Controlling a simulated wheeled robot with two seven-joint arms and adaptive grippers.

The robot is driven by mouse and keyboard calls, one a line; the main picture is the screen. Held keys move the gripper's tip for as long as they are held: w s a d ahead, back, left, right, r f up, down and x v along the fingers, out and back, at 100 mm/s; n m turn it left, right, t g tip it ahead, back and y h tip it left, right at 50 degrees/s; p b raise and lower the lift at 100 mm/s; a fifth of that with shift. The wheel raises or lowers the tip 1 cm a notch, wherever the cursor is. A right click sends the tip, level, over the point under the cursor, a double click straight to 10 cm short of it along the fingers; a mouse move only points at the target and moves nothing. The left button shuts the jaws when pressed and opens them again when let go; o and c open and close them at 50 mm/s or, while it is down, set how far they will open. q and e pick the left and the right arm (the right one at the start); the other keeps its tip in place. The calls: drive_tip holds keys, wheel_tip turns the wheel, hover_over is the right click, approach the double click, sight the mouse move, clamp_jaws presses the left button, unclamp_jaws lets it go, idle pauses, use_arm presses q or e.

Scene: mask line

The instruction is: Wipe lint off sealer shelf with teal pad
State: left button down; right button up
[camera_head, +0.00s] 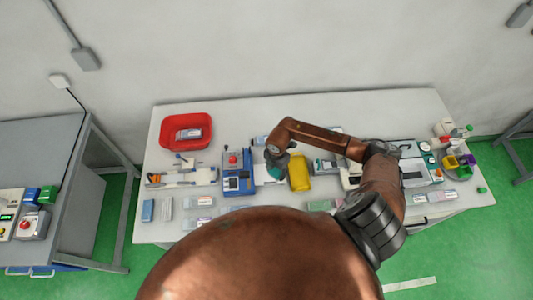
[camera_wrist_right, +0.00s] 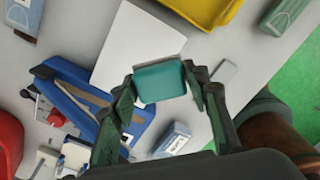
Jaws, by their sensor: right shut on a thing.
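My right gripper (camera_head: 277,164) is over the middle of the table, just right of the blue sealer (camera_head: 238,173). In the right wrist view my right gripper (camera_wrist_right: 165,90) is shut on the teal pad (camera_wrist_right: 158,82), which sits between the fingertips. The pad is over or at the edge of the white sealer shelf (camera_wrist_right: 132,42); I cannot tell whether it touches. The blue sealer also shows in the wrist view (camera_wrist_right: 78,92), left of the pad. The shelf shows partly in the head view (camera_head: 266,177), beneath the gripper. I cannot make out any lint. My left gripper is not in view.
A yellow tray (camera_head: 299,172) stands close to the right of the shelf. A red bin (camera_head: 166,131) holding a packet is at the back left. Several small packs lie along the front. A larger machine (camera_head: 412,172) stands to the right. The back strip of table is mostly clear.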

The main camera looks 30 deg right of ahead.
drive_tip(key=shift+r+p, duration=0.7)
drive_tip(key=shift+r, duration=0.55)
